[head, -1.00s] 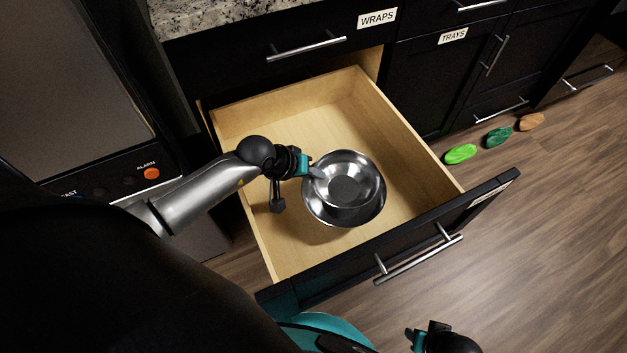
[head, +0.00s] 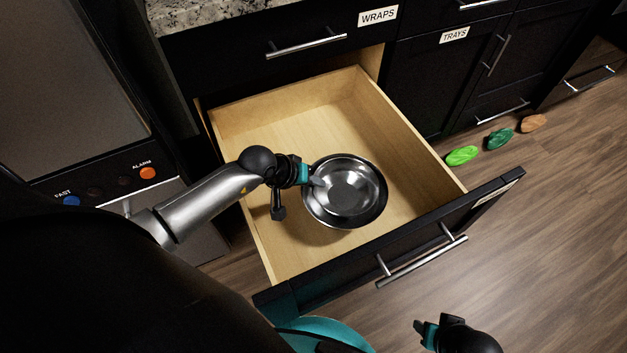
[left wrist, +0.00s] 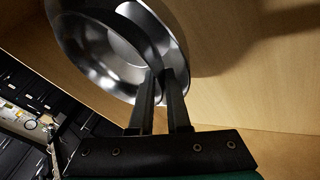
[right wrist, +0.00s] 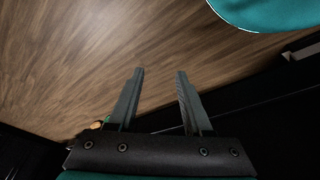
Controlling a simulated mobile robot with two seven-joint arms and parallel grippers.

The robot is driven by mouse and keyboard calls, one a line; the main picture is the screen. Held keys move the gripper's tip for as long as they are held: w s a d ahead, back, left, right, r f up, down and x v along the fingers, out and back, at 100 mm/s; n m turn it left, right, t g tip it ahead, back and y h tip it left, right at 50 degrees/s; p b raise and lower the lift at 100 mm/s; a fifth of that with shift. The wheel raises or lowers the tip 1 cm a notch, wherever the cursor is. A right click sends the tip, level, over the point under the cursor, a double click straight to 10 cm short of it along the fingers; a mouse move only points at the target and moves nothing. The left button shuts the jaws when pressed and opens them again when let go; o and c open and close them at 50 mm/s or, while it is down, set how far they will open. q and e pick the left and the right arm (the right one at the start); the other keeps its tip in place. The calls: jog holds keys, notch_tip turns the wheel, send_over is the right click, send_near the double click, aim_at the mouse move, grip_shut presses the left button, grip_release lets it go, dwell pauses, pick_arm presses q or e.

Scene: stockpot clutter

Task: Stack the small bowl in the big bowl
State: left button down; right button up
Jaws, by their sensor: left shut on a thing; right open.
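The small bowl (head: 350,190), shiny steel, appears within the outline of the big bowl (head: 345,224) in the head view. The big bowl, also steel, sits in the open drawer, and its rim shows mostly along the near side. My left gripper (head: 316,182) is shut on the small bowl's left rim. The left wrist view shows its fingers (left wrist: 166,78) at a steel rim, with the two bowls overlapping. Whether the small bowl touches the big bowl's bottom is hidden. My right gripper (head: 421,330) is open and empty outside the drawer; its spread fingers show in the right wrist view (right wrist: 160,75).
The wooden drawer (head: 265,128) is pulled out, with bare floor around the bowls. Its dark front with a handle (head: 425,263) is on the near side. Green and brown oval items (head: 462,156) lie on the floor at right. An appliance with buttons (head: 148,173) stands at left.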

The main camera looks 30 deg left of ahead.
pick_arm(q)
jog(key=shift+f, duration=0.25)
pick_arm(e)
jog(key=shift+w+r, duration=0.2)
jog(key=shift+r, duration=0.3)
jog(key=shift+r, duration=0.15)
pick_arm(q)
jog(key=c, duration=1.2)
grip_release()
jog(key=shift+o, duration=0.2)
pick_arm(e)
jog(key=shift+w+r, duration=0.1)
jog(key=shift+r, duration=0.05)
